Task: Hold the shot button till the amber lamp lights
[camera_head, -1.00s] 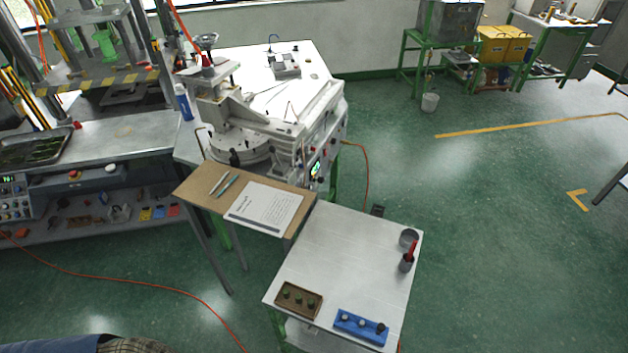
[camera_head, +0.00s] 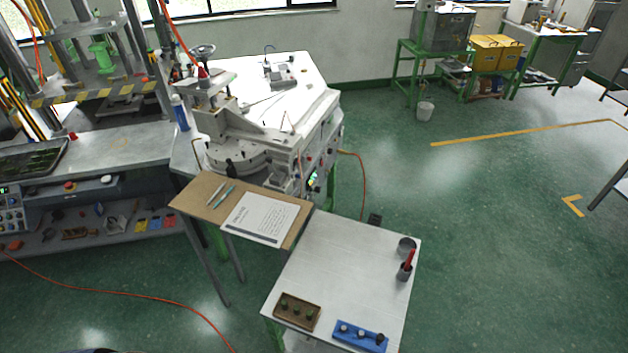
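The wax injection machine (camera_head: 290,150) stands at centre left, with a white top and a round turntable-like base (camera_head: 236,158) at its front. Its side panel (camera_head: 314,180) faces right and carries a small green lit display and several small knobs or buttons. They are too small to tell which is the shot button. I cannot make out a lit amber lamp. Neither of my grippers is in view.
A board with a printed sheet (camera_head: 262,217) and pens juts out before the machine. A white table (camera_head: 345,265) holds a brown tray (camera_head: 297,311), a blue tray (camera_head: 360,336) and two grey cups. An orange hose lies on the floor.

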